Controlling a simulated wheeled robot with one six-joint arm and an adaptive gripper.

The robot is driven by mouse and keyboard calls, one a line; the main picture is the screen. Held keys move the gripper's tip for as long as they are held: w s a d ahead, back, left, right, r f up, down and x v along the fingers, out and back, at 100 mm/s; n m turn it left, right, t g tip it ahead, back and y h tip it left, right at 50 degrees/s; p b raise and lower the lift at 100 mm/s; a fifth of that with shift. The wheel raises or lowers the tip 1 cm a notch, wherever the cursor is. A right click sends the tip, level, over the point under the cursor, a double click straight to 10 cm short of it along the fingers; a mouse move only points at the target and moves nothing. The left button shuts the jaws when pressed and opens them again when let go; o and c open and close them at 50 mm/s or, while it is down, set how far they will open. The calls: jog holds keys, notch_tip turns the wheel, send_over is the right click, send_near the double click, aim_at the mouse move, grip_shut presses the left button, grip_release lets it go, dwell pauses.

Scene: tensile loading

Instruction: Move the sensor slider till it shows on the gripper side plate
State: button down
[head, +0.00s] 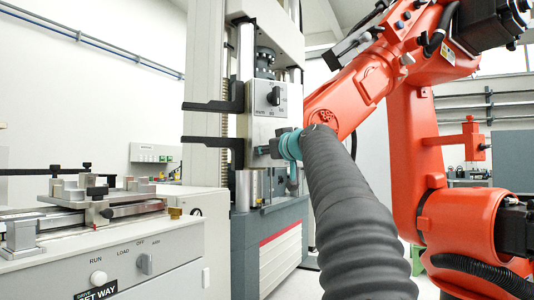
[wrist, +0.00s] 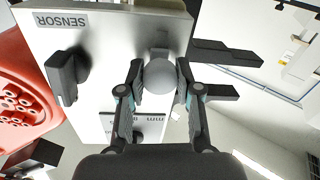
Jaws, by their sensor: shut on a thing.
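In the wrist view a metal plate labelled SENSOR (wrist: 62,20) fills the upper part. It carries a dark lever knob (wrist: 64,75) on the left and a round silver knob (wrist: 160,76) near its middle. My gripper (wrist: 160,70) is shut on the silver knob, one finger on each side. In the head view my gripper (head: 272,148) is at the front of the testing machine, just below the plate with a dark dial (head: 273,97). The knob is hidden there. I cannot tell which plate is the gripper side plate.
Two black arms, an upper one (head: 212,106) and a lower one (head: 205,141), stick out left from the machine. A control cabinet (head: 120,262) with a metal fixture (head: 95,195) stands at the left. A dial plate with mm marks (wrist: 88,138) lies below in the wrist view.

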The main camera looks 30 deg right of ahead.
jog(key=c, duration=0.8)
grip_release()
jog(key=shift+o, duration=0.2)
jog(key=shift+s, duration=0.1)
jog(key=s, duration=1.2)
jog(key=shift+d, duration=0.2)
jog(key=shift+w, duration=0.1)
